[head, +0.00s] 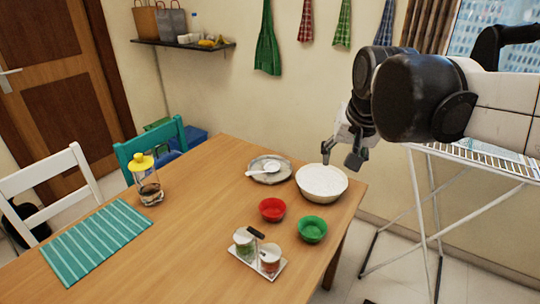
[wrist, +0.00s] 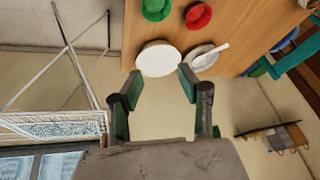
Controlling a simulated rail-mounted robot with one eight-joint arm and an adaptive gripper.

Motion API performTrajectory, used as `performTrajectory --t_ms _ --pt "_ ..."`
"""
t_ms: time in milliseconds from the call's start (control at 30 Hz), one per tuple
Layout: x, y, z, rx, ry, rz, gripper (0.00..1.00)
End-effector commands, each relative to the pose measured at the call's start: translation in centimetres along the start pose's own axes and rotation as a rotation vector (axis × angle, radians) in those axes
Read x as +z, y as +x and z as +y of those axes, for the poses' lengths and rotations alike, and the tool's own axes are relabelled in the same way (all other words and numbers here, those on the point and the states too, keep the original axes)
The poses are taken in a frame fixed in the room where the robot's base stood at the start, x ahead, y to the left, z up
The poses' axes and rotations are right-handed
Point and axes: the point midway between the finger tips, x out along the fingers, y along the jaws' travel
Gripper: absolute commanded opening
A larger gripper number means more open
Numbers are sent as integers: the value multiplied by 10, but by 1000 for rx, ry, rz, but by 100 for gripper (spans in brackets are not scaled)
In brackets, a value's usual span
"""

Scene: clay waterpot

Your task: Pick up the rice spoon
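The rice spoon (head: 261,171) is white and lies on a grey plate (head: 277,177) at the far side of the wooden table. In the wrist view the spoon (wrist: 212,56) lies on the plate (wrist: 197,65), past the gripper's fingers. My gripper (head: 342,155) is above and behind the white bowl (head: 321,182), to the right of the spoon. In the wrist view my gripper (wrist: 154,81) has its two fingers spread apart with nothing between them. It does not touch the spoon.
The white bowl stands right beside the plate. A red bowl (head: 272,209), a green bowl (head: 312,229) and a condiment rack (head: 257,254) are nearer the front. A yellow-lidded jar (head: 147,180) and a striped mat (head: 97,239) are on the left. The table middle is clear.

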Motion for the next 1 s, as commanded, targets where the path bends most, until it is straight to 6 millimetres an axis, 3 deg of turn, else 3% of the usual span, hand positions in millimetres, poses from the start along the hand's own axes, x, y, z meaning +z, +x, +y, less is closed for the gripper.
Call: performTrajectory --t_ms 33,200,500,700,1000 --pt "-17 3 -9 1 13 -17 36" --pt "-62 20 -37 8 65 -73 36" --pt "-130 68 -88 35 156 -168 36" --pt "-164 111 -124 63 215 -229 36" --pt "-194 190 -178 117 301 -314 36"
